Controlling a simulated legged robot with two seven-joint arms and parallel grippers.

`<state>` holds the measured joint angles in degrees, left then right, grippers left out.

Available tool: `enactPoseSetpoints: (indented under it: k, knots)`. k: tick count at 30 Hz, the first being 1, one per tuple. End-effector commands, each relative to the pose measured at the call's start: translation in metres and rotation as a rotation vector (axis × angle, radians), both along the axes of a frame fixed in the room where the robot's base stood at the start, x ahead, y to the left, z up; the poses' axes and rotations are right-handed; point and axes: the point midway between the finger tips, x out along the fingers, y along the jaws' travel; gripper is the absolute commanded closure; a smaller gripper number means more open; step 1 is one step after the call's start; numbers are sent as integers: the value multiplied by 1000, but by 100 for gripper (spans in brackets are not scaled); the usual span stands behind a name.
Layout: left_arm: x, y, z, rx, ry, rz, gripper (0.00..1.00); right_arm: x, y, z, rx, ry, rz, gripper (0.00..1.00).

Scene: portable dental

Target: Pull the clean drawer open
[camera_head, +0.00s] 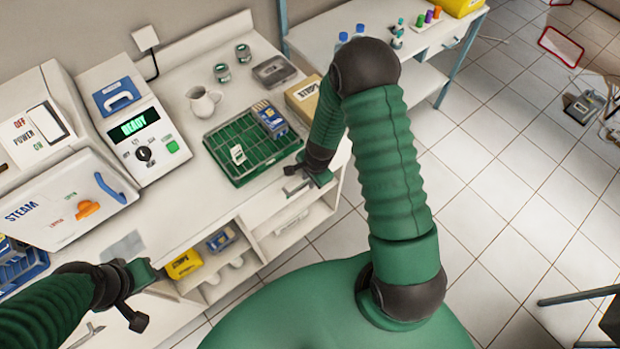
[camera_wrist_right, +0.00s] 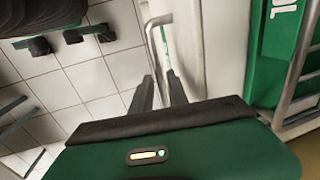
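My right gripper (camera_head: 297,180) is at the front edge of the white counter, by the cabinet front at the right end. In the right wrist view its two dark fingers (camera_wrist_right: 162,85) stand on either side of a thin metal bar handle (camera_wrist_right: 152,42). The handle lies beside a white cabinet front (camera_wrist_right: 183,45). I cannot tell whether the fingers grip the bar or only surround it. No drawer label is readable, and my arm hides part of the front. My left gripper (camera_head: 136,293) is open and empty at the counter's front left.
A green tray (camera_head: 218,153) with a divided inside sits on the counter above my right gripper. The steam machine (camera_head: 65,205) and the READY box (camera_head: 138,130) stand left.

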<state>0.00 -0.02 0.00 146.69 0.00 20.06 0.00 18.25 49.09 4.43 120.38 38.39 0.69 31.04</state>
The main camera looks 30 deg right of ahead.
Motion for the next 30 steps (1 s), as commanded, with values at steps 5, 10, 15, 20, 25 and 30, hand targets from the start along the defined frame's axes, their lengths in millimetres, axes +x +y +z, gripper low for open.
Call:
enactPoseSetpoints:
  k: [5, 10, 15, 20, 25, 30]
  knots:
    - [0, 0, 0, 0, 0, 0, 64, 0, 0, 0, 0, 0, 0, 92]
    - [0, 0, 0, 0, 0, 0, 64, 0, 0, 1, 0, -2, 1, 100]
    - [0, 0, 0, 0, 0, 0, 64, 0, 0, 1, -1, -2, 1, 100]
    - [0, 0, 0, 0, 0, 0, 64, 1, 0, 2, -1, -3, 1, 100]
    - [0, 0, 0, 0, 0, 0, 64, 1, 0, 2, -2, -4, 1, 100]
    - [0, 0, 0, 0, 0, 0, 64, 1, 0, 2, -2, -5, 1, 100]
